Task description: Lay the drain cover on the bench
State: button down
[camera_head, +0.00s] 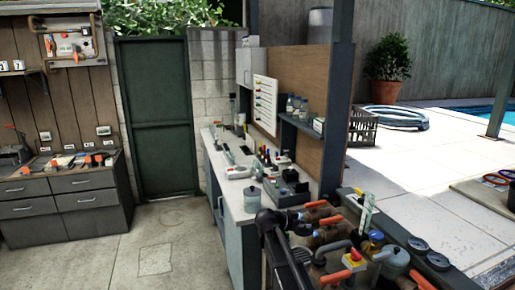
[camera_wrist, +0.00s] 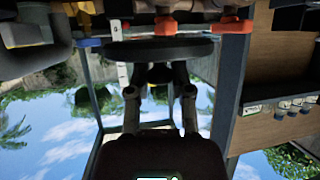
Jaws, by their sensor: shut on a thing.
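In the wrist view my gripper (camera_wrist: 160,72) is shut on a dark, flat, round disc seen nearly edge-on, which I take as the drain cover (camera_wrist: 160,48). It is held off any surface that I can make out. In the head view my dark arm stands at the lower middle, in front of the near end of a long light-topped bench (camera_head: 238,205). The cover cannot be told apart clearly there. The near part of that bench top is partly hidden by my arm and the things on it.
Pipes with orange-handled valves (camera_head: 355,257) crowd the lower right. A grey canister (camera_head: 252,199), a dark tray (camera_head: 287,190) and bottles occupy the bench. A drawer cabinet (camera_head: 65,208) with tools stands left. The concrete floor (camera_head: 150,250) between is clear.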

jog(key=shift+f+b, duration=1.15)
jog(key=shift+f, duration=0.35)
jog(key=shift+r, duration=0.1)
notch_tip(320, 180, up, 15)
jog(key=p, duration=1.5)
jog(key=shift+d, duration=0.1)
